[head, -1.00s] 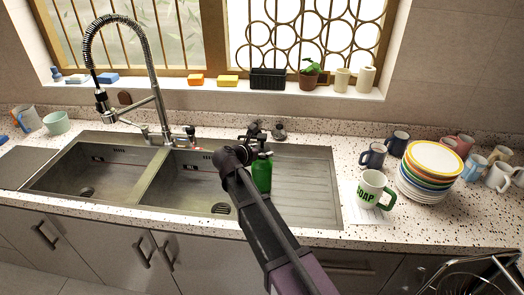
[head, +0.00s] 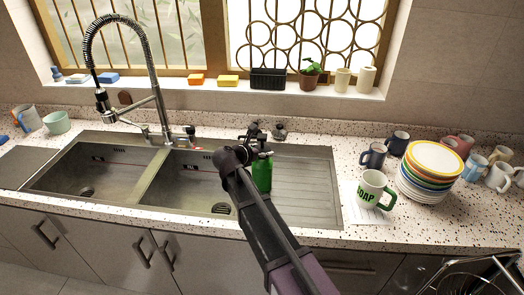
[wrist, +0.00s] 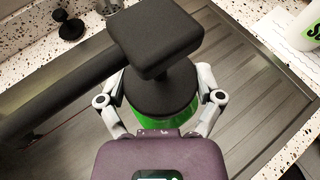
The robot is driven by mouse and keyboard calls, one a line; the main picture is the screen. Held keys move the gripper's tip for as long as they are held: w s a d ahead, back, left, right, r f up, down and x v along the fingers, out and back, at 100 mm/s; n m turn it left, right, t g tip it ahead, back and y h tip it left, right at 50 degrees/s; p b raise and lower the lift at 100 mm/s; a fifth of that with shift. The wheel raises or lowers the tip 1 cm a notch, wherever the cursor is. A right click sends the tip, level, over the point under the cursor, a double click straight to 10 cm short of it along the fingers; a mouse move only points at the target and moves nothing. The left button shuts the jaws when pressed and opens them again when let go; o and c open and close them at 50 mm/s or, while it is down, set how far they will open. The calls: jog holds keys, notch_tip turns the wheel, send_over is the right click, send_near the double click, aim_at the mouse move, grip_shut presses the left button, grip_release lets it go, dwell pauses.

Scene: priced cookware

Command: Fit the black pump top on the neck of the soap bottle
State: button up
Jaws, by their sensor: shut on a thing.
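The black pump top (wrist: 155,35) has a square head above a wide round collar. It stands upright between the two fingers of my gripper (wrist: 162,92), which is shut on it. The green soap bottle (head: 262,174) stands upright at the right side of the right sink basin. Its green body (wrist: 155,122) shows directly under the collar in the wrist view. The bottle's neck is hidden by the collar, so I cannot tell whether the pump top is seated. In the head view my gripper (head: 254,146) is at the bottle's top, partly hidden by my arm.
A small black knob-like thing (wrist: 68,27) is on the counter behind. The ribbed drainboard (head: 308,185) right of the bottle is clear.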

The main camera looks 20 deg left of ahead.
jog(key=shift+f+b, duration=0.6)
jog(key=shift+f, duration=0.05)
jog(key=o, duration=1)
jog(key=shift+s+r, duration=0.1)
jog(key=shift+p+v, duration=1.75)
jog(key=shift+v, duration=2.6)
